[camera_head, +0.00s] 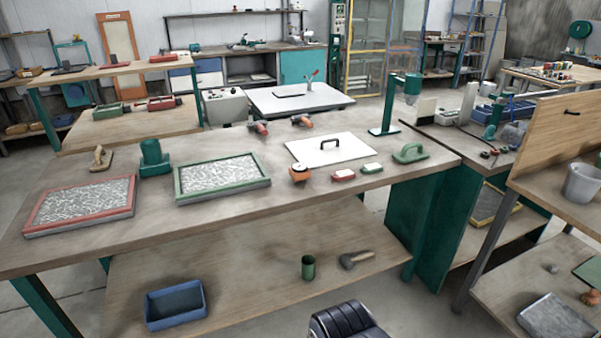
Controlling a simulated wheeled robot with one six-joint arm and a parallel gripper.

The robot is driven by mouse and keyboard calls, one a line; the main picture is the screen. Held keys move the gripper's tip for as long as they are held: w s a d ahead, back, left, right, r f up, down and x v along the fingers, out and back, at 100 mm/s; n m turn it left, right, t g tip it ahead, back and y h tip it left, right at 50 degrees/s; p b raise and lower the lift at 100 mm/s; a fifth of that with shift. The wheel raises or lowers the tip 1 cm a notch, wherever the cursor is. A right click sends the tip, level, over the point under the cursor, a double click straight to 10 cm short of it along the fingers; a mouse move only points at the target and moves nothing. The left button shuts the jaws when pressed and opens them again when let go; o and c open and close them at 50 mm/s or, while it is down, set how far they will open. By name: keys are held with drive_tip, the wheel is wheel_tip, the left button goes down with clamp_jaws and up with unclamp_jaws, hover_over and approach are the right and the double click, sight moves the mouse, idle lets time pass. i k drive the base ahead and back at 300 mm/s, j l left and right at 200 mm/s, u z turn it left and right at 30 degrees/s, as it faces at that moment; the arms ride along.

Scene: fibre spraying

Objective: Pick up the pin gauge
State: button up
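I cannot tell for certain which object is the pin gauge. On the front workbench (230,228), a small orange piece with a dark round top (299,173) stands near the front edge. A green handled tool (410,153) is at the right end. Two small orange-and-grey tools (302,121) and (259,128) lie at the back edge. My gripper is not in view.
A red-framed tray (80,228), a green-framed tray (222,200) and a green pot (154,160) occupy the bench's left half. A white board with a black handle (330,160) lies behind the small pieces. The lower shelf holds a blue bin (176,323) and green cup (308,267).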

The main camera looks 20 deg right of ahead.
sight(295, 177)
drive_tip(key=i+z, duration=0.3)
drive_tip(key=i, duration=0.3)
drive_tip(key=i+z, duration=0.3)
drive_tip(key=i, duration=0.3)
